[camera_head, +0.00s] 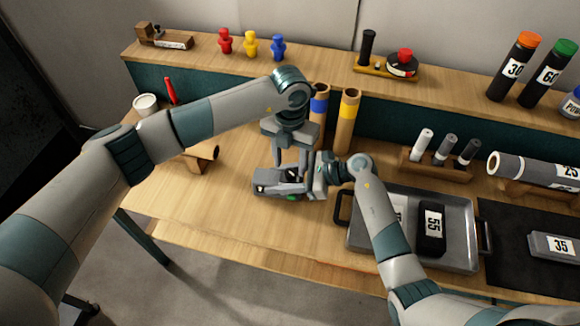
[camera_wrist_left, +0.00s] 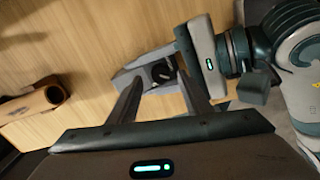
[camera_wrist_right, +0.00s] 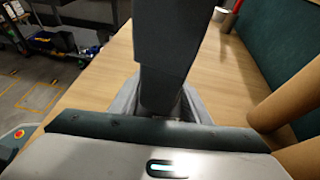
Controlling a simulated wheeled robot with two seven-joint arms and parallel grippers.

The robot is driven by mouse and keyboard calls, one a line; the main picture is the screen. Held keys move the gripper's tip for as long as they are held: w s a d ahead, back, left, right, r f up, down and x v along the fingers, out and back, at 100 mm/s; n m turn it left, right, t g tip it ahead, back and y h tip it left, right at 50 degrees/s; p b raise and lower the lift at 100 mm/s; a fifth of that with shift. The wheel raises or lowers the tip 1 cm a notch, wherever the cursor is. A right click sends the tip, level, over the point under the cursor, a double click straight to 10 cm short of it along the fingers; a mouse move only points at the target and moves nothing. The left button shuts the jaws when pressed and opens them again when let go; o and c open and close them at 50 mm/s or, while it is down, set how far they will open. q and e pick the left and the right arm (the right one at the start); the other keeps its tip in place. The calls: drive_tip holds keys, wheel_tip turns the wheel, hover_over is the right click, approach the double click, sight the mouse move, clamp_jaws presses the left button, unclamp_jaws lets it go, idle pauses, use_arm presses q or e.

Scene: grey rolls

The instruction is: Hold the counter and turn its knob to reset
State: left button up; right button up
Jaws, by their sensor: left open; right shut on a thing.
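The counter (camera_head: 264,184) is a small grey device on the bare table, left of the metal tray. In the left wrist view, its dark round knob (camera_wrist_left: 162,72) shows on its face between my left fingers. My right gripper (camera_head: 300,182) comes from the right and is shut on the counter. My left gripper (camera_head: 289,163) points down over the counter with its fingers open on either side of the knob; whether they touch it I cannot tell. In the right wrist view a big dark block hides most of the counter.
The metal tray (camera_head: 459,258) with a black block marked 55 stands right of the counter. Cardboard tubes (camera_head: 346,122) with blue and yellow bands stand close behind my grippers. A brown roll on a stand (camera_head: 203,157) lies to the left. The table's front left is clear.

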sight(290, 175)
use_arm(q)
drive_tip(key=shift+f, duration=1.4)
drive_tip(key=c, duration=1.1)
drive_tip(key=shift+n, duration=0.4)
drive_tip(key=n, duration=0.3)
drive_tip(key=shift+r+n, duration=0.1)
drive_tip(key=shift+n, duration=1.6)
